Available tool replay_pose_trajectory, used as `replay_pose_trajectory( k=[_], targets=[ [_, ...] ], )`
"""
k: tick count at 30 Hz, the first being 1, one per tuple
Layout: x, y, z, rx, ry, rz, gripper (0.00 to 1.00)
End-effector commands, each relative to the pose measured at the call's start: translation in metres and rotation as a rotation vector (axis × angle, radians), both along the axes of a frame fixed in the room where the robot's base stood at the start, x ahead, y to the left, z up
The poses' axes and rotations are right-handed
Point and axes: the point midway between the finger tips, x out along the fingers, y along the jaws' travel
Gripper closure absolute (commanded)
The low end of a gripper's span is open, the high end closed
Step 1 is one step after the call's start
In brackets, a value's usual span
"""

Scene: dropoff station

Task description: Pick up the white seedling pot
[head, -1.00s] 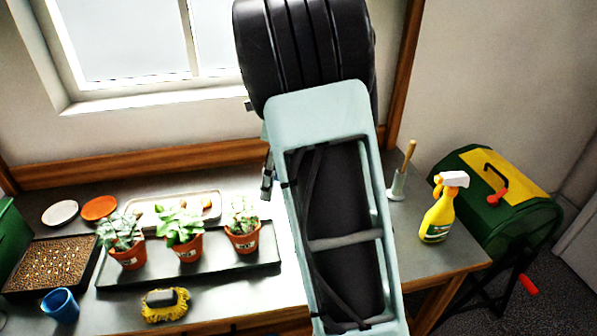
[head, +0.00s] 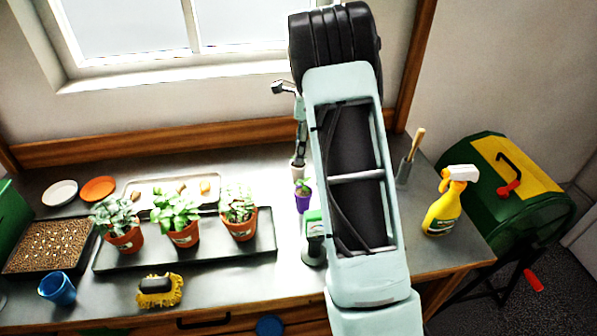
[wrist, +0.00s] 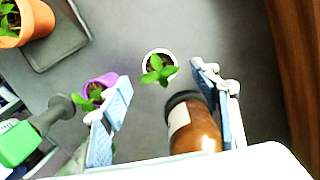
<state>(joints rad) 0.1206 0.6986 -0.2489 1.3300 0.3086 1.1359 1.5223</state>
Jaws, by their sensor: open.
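The white seedling pot (wrist: 147,64) holds a small green seedling and stands upright on the grey bench. In the wrist view it lies just beyond and between the tips of my open gripper (wrist: 161,80), with nothing between the fingers touching it. In the head view the white pot (head: 297,173) shows just left of my arm, behind a purple pot (head: 303,203); part of it is hidden. My gripper is mostly hidden behind my arm in the head view. The purple pot also shows in the wrist view (wrist: 91,79), beside the left finger.
A brown bottle with a dark cap (wrist: 196,132) stands close to my right finger. A green-handled tool (wrist: 27,138) lies at the left. A black tray (head: 190,257) with three potted plants is left; a yellow spray bottle (head: 443,212) is right. Bench beyond the white pot is clear.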

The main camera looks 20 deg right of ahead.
Motion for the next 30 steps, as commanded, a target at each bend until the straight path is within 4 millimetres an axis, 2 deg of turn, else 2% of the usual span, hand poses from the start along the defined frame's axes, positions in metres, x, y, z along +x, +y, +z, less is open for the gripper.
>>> replay_pose_trajectory(
  k=[9,18,30],
  targets=[
    [0.000,0.004,-0.044,0.002,0.004,-0.001,0.43],
    [0.001,0.004,-0.050,0.001,0.001,-0.001,0.43],
    [0.001,0.004,-0.049,0.000,0.001,-0.001,0.86]
  ],
)
